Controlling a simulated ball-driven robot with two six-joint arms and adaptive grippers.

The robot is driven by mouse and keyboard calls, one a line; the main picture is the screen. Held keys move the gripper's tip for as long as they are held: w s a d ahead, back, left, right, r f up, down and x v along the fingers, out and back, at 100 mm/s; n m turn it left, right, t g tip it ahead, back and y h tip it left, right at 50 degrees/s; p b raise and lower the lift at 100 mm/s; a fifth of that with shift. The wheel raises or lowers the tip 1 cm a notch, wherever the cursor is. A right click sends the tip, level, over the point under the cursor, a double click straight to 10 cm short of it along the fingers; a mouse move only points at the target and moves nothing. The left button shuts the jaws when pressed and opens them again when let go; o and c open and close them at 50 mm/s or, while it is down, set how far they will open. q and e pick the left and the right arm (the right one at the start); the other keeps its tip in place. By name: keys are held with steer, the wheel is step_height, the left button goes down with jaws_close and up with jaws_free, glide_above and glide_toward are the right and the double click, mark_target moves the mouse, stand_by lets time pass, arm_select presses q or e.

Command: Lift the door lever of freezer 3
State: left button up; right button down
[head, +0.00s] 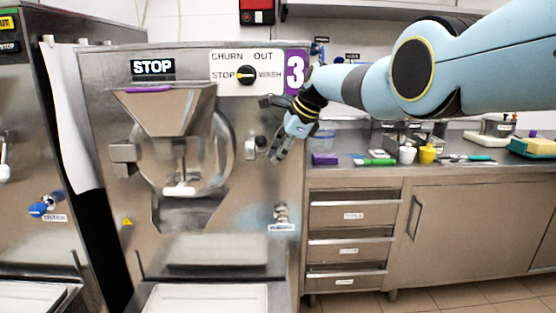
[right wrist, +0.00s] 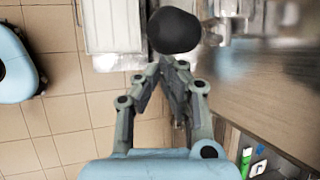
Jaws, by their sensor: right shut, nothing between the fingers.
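Freezer 3 (head: 205,65) is a steel machine marked with a purple "3", left of centre in the head view. Its round clear door (head: 225,150) looks shut. At the door's right edge is a latch with a dark round knob (head: 261,142), which I take for the door lever. A large black knob (right wrist: 174,30) shows just beyond my fingertips in the right wrist view. My right gripper (head: 276,156) is shut and empty, pointing down close beside the latch; whether it touches the knob I cannot tell. My left gripper is not in view.
A steel counter (head: 450,172) with tools and cups stands at right. Another freezer (head: 50,130) stands at left. The tiled floor (right wrist: 60,120) is partly clear.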

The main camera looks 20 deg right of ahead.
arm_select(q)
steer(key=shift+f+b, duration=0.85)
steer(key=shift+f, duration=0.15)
arm_select(e)
steer(key=shift+w+d+f, duration=0.1)
steer(key=shift+w+f, duration=0.05)
steer(key=shift+w, duration=0.05)
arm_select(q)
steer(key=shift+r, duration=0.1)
